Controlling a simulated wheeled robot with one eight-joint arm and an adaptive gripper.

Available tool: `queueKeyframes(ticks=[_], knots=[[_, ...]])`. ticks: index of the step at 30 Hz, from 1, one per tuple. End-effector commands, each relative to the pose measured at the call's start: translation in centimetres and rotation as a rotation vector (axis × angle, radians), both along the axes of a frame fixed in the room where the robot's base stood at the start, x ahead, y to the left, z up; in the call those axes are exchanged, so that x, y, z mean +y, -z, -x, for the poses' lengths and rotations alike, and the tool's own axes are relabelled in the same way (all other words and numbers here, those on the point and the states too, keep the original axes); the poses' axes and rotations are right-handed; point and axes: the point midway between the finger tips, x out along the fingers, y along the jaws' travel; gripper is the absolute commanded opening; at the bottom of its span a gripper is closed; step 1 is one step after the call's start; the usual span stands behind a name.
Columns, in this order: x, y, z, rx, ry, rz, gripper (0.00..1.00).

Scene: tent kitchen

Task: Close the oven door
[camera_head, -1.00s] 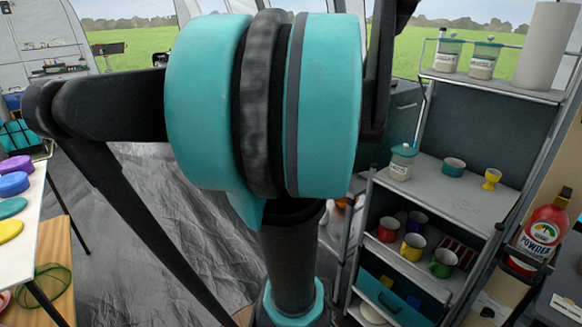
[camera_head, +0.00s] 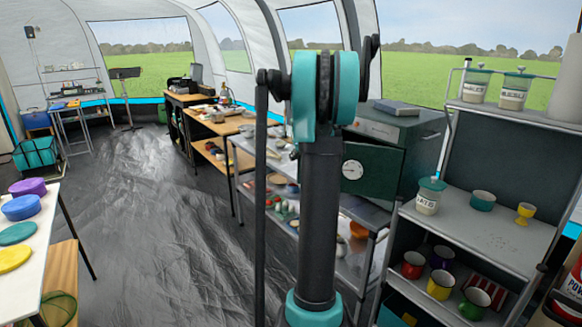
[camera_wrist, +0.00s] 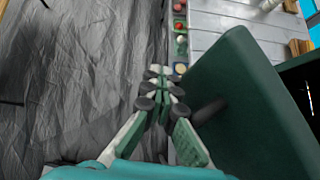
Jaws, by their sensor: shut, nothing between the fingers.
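The oven (camera_head: 400,132) is a dark grey-green box on a metal shelf unit at the right of centre in the head view. Its door (camera_head: 378,172), dark green with a round white dial, stands swung open. In the wrist view the door (camera_wrist: 250,110) fills the right side, with a dark round handle (camera_wrist: 208,110) sticking out. My gripper (camera_wrist: 160,80) is shut and empty, to the left of the door and close to its handle. I cannot tell if it touches the door. In the head view my arm hides the gripper.
The metal shelf unit (camera_wrist: 220,22) with small items lies beyond the door. A rack (camera_head: 480,235) with mugs and jars stands at right. A white table (camera_head: 35,225) with coloured discs stands at left. The floor (camera_head: 160,200) between is open.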

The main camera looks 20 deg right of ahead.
Motion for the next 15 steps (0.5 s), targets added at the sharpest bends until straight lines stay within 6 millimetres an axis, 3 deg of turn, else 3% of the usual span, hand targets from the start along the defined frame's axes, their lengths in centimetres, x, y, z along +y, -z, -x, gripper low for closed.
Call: queueKeyframes(ticks=[6, 15], knots=[[-5.4, 0.1, -4.7, 0.002, 0.006, 0.003, 0.00], [-11.4, 0.0, -8.7, 0.001, 0.029, 0.002, 0.00]])
